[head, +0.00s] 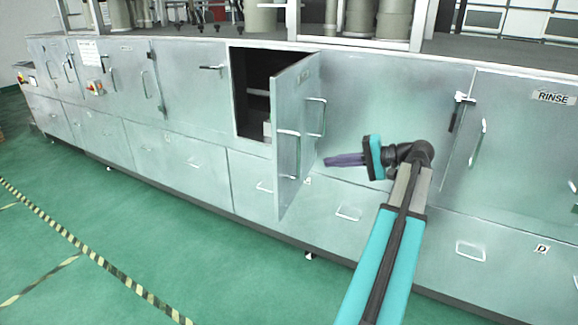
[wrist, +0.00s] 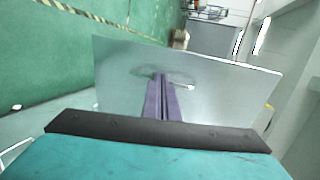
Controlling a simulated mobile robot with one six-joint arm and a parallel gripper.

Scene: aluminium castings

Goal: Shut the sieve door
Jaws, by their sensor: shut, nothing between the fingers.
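The sieve door (head: 298,105) is a pale metal panel.
The long metal cabinet row (head: 375,90) has flat fronts with several handles. A door marked RINSE (head: 553,97) is at the right. Green floor (head: 130,235) with striped tape is free in front. The dark interior holds shelving.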

